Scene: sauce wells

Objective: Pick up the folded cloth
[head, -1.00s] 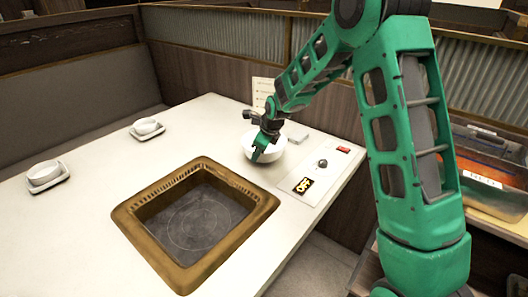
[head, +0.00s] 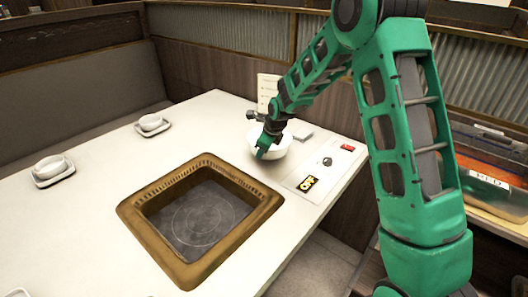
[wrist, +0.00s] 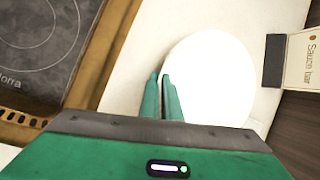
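I cannot pick out a folded cloth for certain. A small pale flat item (head: 303,134) lies on the table just behind the white bowl (head: 281,149) in the head view; it is too small to tell what it is. My gripper (head: 263,153) is low at the bowl's left side. Whether the fingers touch the bowl is unclear.
A grill with a brass frame (head: 131,216) is sunk in the table (head: 110,160), left of my gripper. A menu card (head: 268,88) stands behind the bowl. Small bowls on saucers (head: 54,167) stand at left.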

